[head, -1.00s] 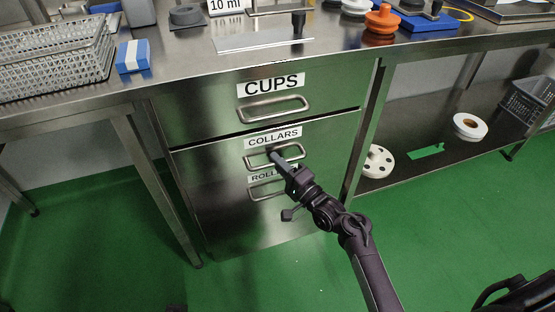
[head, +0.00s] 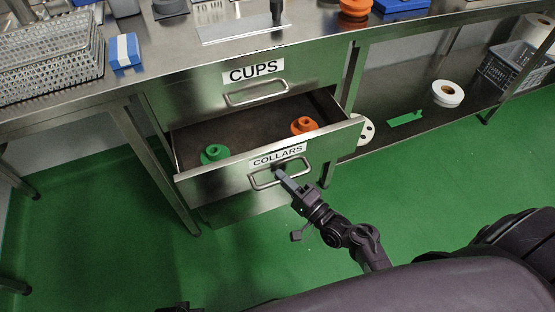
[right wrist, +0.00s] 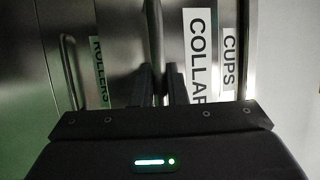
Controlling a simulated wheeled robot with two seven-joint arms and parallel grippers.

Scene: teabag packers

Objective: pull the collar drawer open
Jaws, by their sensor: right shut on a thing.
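The collar drawer (head: 200,186), labelled COLLARS, stands pulled out from the steel cabinet, with its inside showing. A green collar (head: 214,154) lies at its left and an orange collar (head: 304,126) at its right. My right gripper (head: 281,173) is shut on the drawer's handle (head: 262,184). In the right wrist view the two dark fingers of my right gripper (right wrist: 160,85) close around the handle (right wrist: 155,40), beside the COLLARS label (right wrist: 200,55). My left gripper is not in view.
The shut CUPS drawer (head: 215,92) is just above. A white wire basket (head: 50,62) and a blue-and-white box (head: 125,51) stand on the steel bench. The green floor in front is clear.

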